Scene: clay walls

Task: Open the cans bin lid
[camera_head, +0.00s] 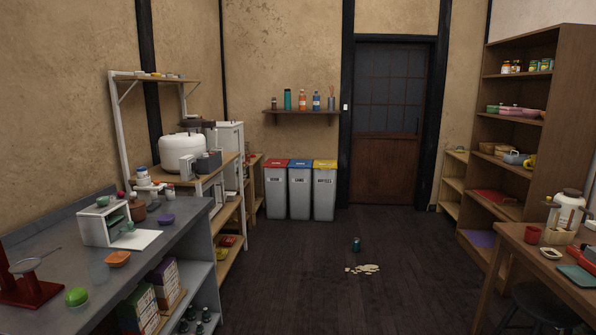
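Three grey bins stand side by side against the far wall. The middle one has a blue lid (300,163), and its small label seems to read "CANS", so I take it as the cans bin (300,198). Its lid looks shut. The left bin (275,198) has a red lid and the right bin (325,198) has a yellow lid. Both of these lids look shut too. The labels are too small to read surely. My gripper is not in view.
A teal can (356,244) and pale scraps (363,269) lie on the dark floor before the bins. A grey counter (60,248) and shelves line the left. A wooden table (530,255) and tall shelf (565,130) stand right. The middle floor is mostly clear.

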